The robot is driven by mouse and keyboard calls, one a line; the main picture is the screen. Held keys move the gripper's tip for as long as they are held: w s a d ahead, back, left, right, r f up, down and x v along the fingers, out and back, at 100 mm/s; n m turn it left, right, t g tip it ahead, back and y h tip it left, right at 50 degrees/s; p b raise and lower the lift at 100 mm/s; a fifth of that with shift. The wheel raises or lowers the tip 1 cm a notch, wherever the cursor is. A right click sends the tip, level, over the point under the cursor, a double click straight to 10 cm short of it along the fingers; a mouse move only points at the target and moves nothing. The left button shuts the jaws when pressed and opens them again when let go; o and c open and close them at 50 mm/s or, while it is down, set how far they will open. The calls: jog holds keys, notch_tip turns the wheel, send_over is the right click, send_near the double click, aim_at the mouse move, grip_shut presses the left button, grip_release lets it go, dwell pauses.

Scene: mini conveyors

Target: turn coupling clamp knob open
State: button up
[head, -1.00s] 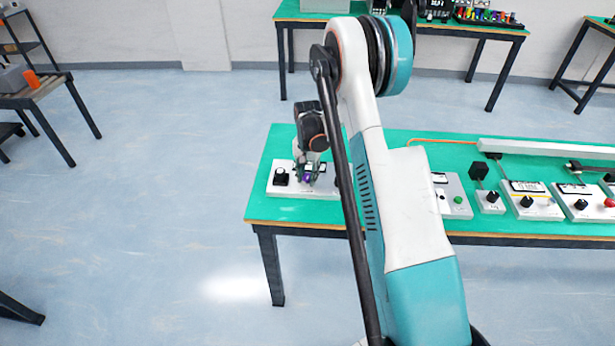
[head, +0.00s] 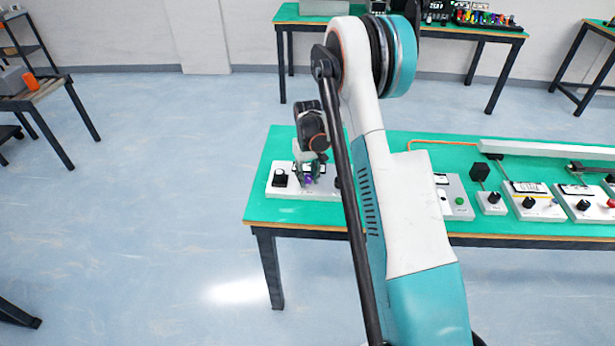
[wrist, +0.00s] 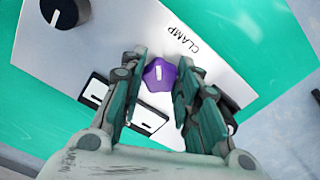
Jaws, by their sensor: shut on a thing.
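The clamp knob is purple, many-sided, with a white pointer mark (wrist: 159,75). It stands on a pale panel (wrist: 110,42) beside the printed word CLAMP. In the head view the knob (head: 309,180) is a small purple spot under my gripper (head: 310,172). In the wrist view my gripper (wrist: 163,68) has one finger on each side of the knob and is shut on it. The mark points nearly straight up and down in the wrist view.
A black knob (wrist: 65,10) with a white mark sits on the same panel. Two black-and-white plates (wrist: 148,119) lie close to my left finger. The panel is near the left end of a green table (head: 268,150); more control boxes (head: 534,203) stand to the right.

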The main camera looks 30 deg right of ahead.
aim_at(308, 177)
jog(key=shift+n, duration=0.3)
jog(key=o, duration=1.1)
jog(key=shift+c, duration=0.2)
notch_tip(308, 177, up, 12)
dwell(0.4)
